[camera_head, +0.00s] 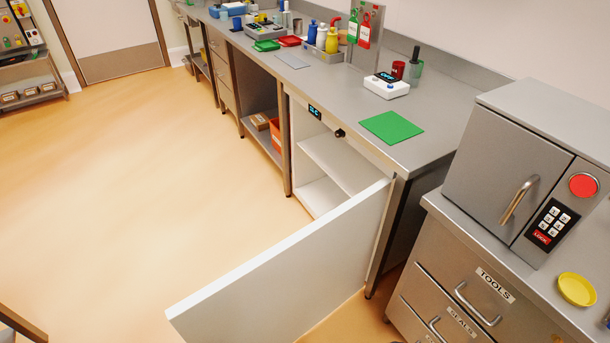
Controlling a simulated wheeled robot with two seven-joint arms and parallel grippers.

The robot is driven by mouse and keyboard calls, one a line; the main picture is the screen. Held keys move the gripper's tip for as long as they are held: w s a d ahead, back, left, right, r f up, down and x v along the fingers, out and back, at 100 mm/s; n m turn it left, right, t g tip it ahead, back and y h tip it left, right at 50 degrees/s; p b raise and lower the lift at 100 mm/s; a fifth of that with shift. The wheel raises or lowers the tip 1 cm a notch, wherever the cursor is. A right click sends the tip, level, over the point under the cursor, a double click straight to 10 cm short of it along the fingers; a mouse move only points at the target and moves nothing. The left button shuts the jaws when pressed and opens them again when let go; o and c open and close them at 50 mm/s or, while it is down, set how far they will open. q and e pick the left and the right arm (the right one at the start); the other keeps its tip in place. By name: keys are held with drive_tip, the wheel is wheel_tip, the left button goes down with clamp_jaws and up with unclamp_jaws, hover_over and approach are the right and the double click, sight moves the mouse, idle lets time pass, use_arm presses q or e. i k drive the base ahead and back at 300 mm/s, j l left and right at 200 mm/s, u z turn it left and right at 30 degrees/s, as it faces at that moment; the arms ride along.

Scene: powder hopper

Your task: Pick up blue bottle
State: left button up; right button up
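The blue bottle (312,32) stands upright at the back of the long steel counter (342,92). It is in a grey holder (316,52), to the left of a white bottle (321,37) and a yellow bottle (332,40). Its lower part is hidden by the holder. Neither of my grippers shows in the head view.
A white cabinet door (280,265) stands wide open into the floor space in front of the counter. A white device (386,85) and a green mat (392,127) lie nearer on the counter. The floor (150,170) at left is clear.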

sight(311, 36)
drive_tip(key=u, duration=0.9)
drive_tip(key=i+j+u, duration=0.25)
drive_tip(key=j, duration=0.2)
drive_tip(key=i+j+u, duration=0.2)
drive_tip(key=j, duration=0.25)
drive_tip(key=i+j+u, duration=0.25)
drive_tip(key=i+j+z, duration=0.1)
drive_tip(key=i+z, duration=0.15)
drive_tip(key=i+j+z, duration=0.2)
drive_tip(key=i, duration=0.3)
drive_tip(key=i+j+z, duration=0.25)
drive_tip(key=i+l+z, duration=0.2)
drive_tip(key=z, duration=0.25)
drive_tip(key=i+z, duration=0.8)
drive_tip(key=z, duration=0.15)
drive_tip(key=i+j+z, duration=0.2)
drive_tip(key=i+z, duration=0.15)
drive_tip(key=z, duration=0.15)
drive_tip(key=i+j, duration=0.15)
drive_tip(key=j, duration=0.2)
drive_tip(key=i+j, duration=0.15)
drive_tip(key=j, duration=0.2)
drive_tip(key=i+j, duration=0.15)
drive_tip(key=j, duration=0.2)
drive_tip(key=i+j, duration=0.15)
drive_tip(key=j, duration=0.2)
